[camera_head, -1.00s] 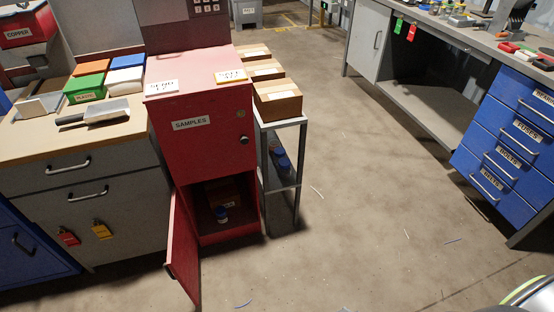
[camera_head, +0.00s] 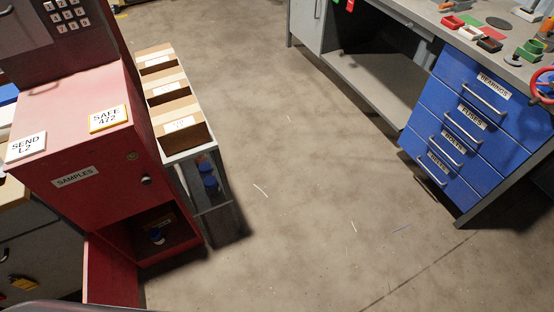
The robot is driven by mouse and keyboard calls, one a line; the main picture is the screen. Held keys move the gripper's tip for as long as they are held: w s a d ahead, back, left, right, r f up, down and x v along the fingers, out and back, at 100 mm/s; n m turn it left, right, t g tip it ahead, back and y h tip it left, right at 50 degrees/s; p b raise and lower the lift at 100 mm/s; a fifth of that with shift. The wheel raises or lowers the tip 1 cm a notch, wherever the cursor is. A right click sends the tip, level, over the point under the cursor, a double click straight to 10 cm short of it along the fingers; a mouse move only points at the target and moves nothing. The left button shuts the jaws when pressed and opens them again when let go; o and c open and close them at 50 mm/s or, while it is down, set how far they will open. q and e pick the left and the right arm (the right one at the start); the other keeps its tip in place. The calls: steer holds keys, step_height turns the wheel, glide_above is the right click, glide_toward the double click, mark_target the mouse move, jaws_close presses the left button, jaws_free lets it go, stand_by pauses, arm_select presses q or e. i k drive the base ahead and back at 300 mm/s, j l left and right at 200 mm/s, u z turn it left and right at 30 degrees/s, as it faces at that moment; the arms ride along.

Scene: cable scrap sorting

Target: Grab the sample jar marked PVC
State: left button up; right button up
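The cabinet's lower door (camera_head: 108,272) hangs open toward the front. More blue-lidded jars (camera_head: 208,175) stand on a shelf of the grey rack (camera_head: 222,212) just right of the cabinet. The jars are too small to read, so I cannot tell which one is marked PVC. Neither gripper is in view.
Cardboard boxes (camera_head: 182,128) sit in a row on top of the rack. Signs reading SEND L2 (camera_head: 26,146) and SAFE 472 (camera_head: 108,118) lie on the cabinet. A workbench with blue drawers (camera_head: 468,120) stands at the right. The floor (camera_head: 310,200) between is open, with a few cable scraps.

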mark_target(212, 188)
steer(key=i+l+z, duration=0.4)
steer(key=i+z, duration=0.55)
steer(key=i, duration=0.2)
steer(key=i+j+u, duration=0.1)
steer(key=i+u, duration=0.35)
steer(key=i+l+u, duration=0.1)
steer(key=i+u, duration=0.3)
steer(key=i, duration=0.15)
steer(key=i+l+u, duration=0.25)
steer(key=i+u, duration=0.2)
steer(key=i+j+u, duration=0.1)
steer(key=i+u, duration=0.8)
steer(key=i+l+u, duration=0.25)
steer(key=u, duration=0.2)
steer(key=i+l+u, duration=0.45)
steer(key=k+j, duration=0.05)
steer(key=j, duration=0.05)
